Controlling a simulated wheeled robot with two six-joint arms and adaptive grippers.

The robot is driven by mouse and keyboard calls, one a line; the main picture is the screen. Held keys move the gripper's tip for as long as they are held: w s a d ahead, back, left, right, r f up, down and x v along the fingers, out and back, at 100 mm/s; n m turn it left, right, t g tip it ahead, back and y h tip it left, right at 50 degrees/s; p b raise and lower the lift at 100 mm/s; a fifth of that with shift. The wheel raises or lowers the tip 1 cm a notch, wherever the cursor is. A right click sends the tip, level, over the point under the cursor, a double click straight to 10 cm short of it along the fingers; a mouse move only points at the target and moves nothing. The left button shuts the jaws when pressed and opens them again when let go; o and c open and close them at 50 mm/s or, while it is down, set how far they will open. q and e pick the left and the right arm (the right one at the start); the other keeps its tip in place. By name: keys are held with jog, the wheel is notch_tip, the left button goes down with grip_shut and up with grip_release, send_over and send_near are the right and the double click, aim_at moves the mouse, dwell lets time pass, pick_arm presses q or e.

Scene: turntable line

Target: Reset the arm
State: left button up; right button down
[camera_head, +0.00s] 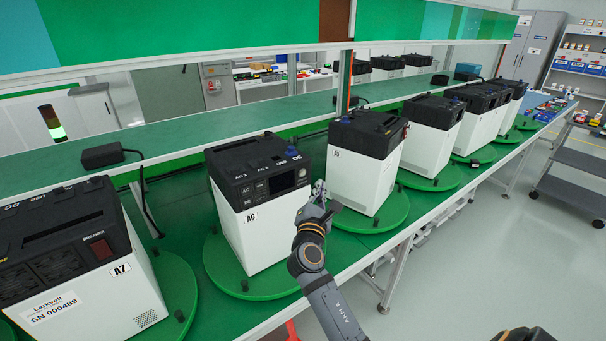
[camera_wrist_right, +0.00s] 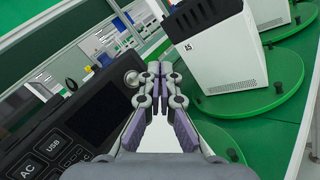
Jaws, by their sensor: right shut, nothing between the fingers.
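My right gripper (camera_head: 318,196) is shut and empty. In the head view it is beside the right side of the white and black power unit labelled A6 (camera_head: 262,225), near its top front edge; whether it touches the unit I cannot tell. In the right wrist view the closed fingers (camera_wrist_right: 159,75) point ahead, with the A6 unit's black panel (camera_wrist_right: 75,130) and its screen and buttons close on the left. The unit labelled A5 (camera_wrist_right: 225,50) stands ahead to the right. My left gripper does not show.
The A6 unit stands on a green turntable (camera_head: 222,268). Unit A7 (camera_head: 80,260) is at the left, and A5 (camera_head: 360,170) stands on its own turntable to the right. More units line the green bench. A grey cart (camera_head: 575,170) stands at the far right, with open floor before it.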

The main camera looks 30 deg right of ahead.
jog(key=s+a+f+m+g+y, duration=0.2)
jog(key=s+f+m+g+y, duration=0.2)
jog(key=s+f+m, duration=0.5)
jog(key=s+a+f+m+g+y, duration=0.2)
jog(key=s+f+m+g+y, duration=0.15)
jog(key=s+f+m, duration=0.5)
jog(key=s+a+f+m+g+y, duration=0.2)
jog(key=s+a+f+g+y, duration=0.25)
jog(key=s+a+f, duration=0.35)
jog(key=s+d+f, duration=0.1)
jog(key=s+f, duration=0.1)
jog(key=f, duration=1.1)
jog(key=s+d+f, duration=0.2)
jog(key=f, duration=1)
jog(key=s+f+g, duration=0.1)
jog(key=s+f, duration=1.4)
jog(key=s, duration=0.3)
jog(key=shift+d+f+g, duration=0.15)
jog(key=shift+d+g, duration=0.15)
jog(key=shift+m, duration=0.25)
